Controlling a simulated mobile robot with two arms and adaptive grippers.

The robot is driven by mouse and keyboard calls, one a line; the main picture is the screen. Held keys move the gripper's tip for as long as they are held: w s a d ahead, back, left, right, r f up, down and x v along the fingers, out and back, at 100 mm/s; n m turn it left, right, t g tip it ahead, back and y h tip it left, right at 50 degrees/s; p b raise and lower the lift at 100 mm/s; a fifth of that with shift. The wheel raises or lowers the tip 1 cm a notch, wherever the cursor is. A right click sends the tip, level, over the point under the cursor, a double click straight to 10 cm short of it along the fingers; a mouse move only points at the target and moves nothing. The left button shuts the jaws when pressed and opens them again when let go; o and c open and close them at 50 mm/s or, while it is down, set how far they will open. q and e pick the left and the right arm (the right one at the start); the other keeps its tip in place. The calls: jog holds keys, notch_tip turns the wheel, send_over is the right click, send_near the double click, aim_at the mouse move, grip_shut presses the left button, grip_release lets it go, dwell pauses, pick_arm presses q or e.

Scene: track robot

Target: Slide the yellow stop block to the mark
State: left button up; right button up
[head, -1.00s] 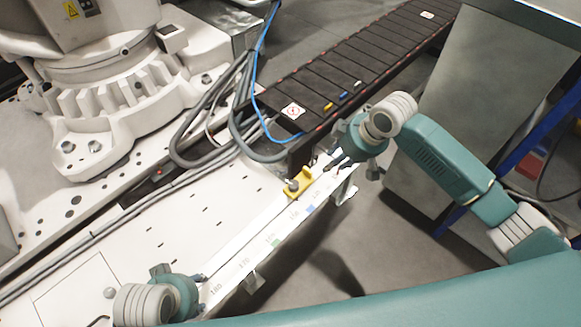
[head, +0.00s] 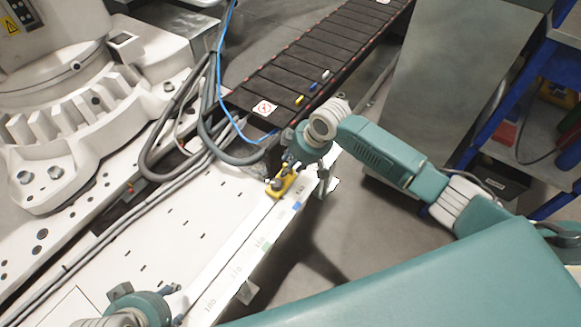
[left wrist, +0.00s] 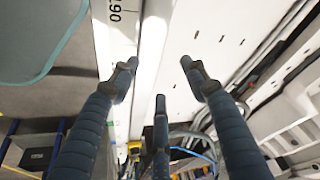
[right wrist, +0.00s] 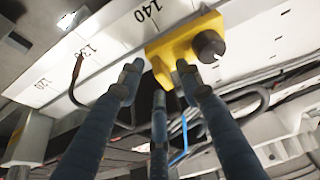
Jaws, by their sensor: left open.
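The yellow stop block (head: 286,180), with a dark knob (right wrist: 208,46), sits on the white rail with printed numbers (head: 225,268). In the right wrist view the block (right wrist: 168,50) is by the printed 140. My right gripper (head: 284,168) is at the block; in its wrist view (right wrist: 158,72) its fingers are apart, their tips close to the block's edge. Whether they touch it I cannot tell. My left gripper (head: 178,303) is open and empty over the near end of the rail (left wrist: 158,70). A blue patch (head: 297,206) and a green patch (head: 265,245) show along the rail's edge.
A black segmented conveyor (head: 310,75) ends just beyond the block. Grey hoses and a blue cable (head: 219,75) hang left of its end. A grey metal cabinet (head: 450,80) stands at the right. The rail between the block and my left gripper looks clear.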

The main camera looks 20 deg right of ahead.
pick_arm(q)
jog(key=shift+w, duration=0.15)
pick_arm(e)
jog(key=shift+w+f, duration=0.1)
jog(key=shift+f, duration=0.15)
jog(key=shift+a, duration=0.1)
grip_shut()
jog(key=shift+r, duration=0.1)
